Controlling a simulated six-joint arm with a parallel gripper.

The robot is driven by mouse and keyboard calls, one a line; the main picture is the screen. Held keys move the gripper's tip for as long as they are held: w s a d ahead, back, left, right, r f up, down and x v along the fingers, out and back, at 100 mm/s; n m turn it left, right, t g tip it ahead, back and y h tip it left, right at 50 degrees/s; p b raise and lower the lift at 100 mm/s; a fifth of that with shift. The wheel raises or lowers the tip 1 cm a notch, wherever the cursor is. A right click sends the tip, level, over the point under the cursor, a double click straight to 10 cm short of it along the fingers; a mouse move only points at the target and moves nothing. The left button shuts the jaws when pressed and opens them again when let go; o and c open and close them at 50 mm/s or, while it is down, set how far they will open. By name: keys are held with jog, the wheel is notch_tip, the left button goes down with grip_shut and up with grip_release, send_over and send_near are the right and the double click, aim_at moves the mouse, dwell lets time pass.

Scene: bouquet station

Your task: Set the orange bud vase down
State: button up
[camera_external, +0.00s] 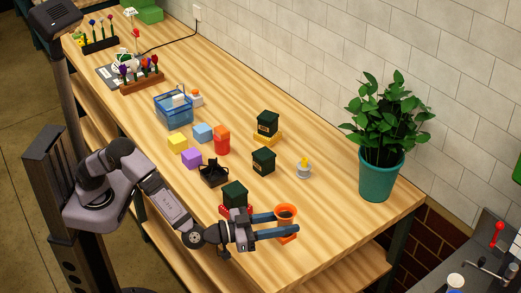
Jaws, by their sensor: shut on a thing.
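The orange bud vase (286,211) is small, with a wide round rim and a dark opening. It is upright near the front right part of the wooden bench. My gripper (286,222) is shut on it, with one blue finger on each side of the vase. The near finger hides part of its body, and its orange lower part shows below that finger. I cannot tell whether its base touches the bench.
A dark green box (235,194) on a red piece stands just left of my gripper. A black holder (213,173), a red canister (222,140) and a blue basket (174,108) stand farther back. A large potted plant (376,176) is at right. Bench right of the vase is clear.

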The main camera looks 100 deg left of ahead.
jog(key=shift+w+r, duration=0.25)
jog(key=shift+r, duration=0.3)
jog(key=shift+w+d+f, duration=0.15)
jog(key=shift+w+f, duration=0.05)
jog(key=shift+f, duration=0.25)
jog(key=shift+f+p, duration=0.7)
jog(key=shift+f, duration=4.2)
jog(key=shift+f, duration=0.1)
jog(key=shift+f, duration=0.1)
jog(key=o, duration=1.3)
jog(key=shift+s, duration=0.1)
